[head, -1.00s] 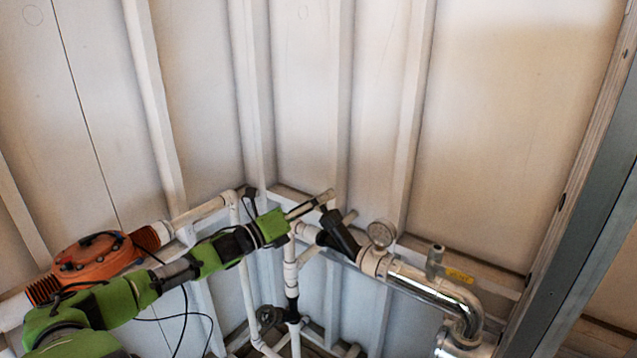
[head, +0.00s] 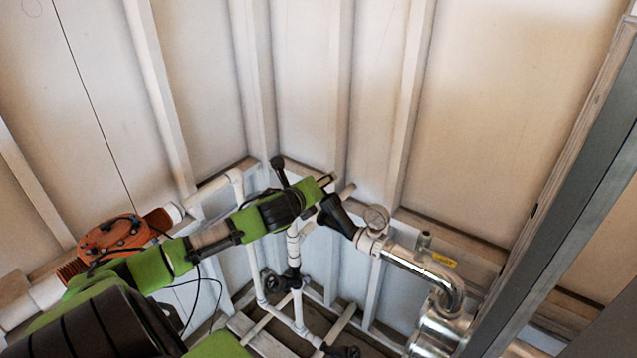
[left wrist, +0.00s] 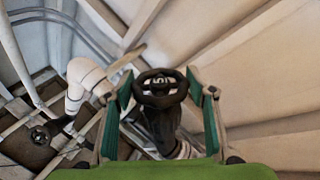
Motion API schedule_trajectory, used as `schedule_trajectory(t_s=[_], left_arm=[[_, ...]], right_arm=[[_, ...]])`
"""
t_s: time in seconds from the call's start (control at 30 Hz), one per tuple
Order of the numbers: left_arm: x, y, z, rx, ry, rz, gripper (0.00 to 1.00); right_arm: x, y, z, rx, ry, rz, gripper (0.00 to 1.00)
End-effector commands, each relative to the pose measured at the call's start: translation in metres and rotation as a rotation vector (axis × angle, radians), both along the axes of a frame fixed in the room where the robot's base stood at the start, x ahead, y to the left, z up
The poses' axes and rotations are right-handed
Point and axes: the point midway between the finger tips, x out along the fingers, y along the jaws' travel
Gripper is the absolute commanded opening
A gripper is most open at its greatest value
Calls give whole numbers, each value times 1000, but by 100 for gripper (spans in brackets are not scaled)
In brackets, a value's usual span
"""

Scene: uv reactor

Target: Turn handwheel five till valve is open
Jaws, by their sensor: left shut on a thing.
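The black handwheel (left wrist: 163,80), with a pale mark like a 5 on its hub, sits between the fingers of my left gripper (left wrist: 158,92) in the left wrist view. The gripper is shut on it, with a teal-padded finger on either side of the rim. In the head view my left gripper (head: 326,181) reaches the upper end of the black valve body (head: 336,214); the wheel itself is hard to make out there. Whether the valve is open cannot be told. My right gripper is not in view.
A pressure gauge (head: 376,217) and a chrome pipe (head: 425,268) lie right of the valve. An orange device (head: 112,238) is at left. Another dark handwheel (head: 272,284) sits lower, among white pipes. Ribbed walls stand close behind.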

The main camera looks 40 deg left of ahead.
Motion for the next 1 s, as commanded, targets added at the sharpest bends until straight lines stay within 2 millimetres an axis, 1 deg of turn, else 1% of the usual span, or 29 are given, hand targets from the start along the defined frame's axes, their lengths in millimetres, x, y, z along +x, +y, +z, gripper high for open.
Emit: schedule_trajectory(t_s=[0.03,0.1,1.0], left_arm=[[3,0,6,-1,21,29,29],[3,0,6,-8,66,78,29],[2,-1,1,-78,657,665,29]], right_arm=[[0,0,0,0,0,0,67],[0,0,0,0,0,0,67],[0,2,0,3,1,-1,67]])
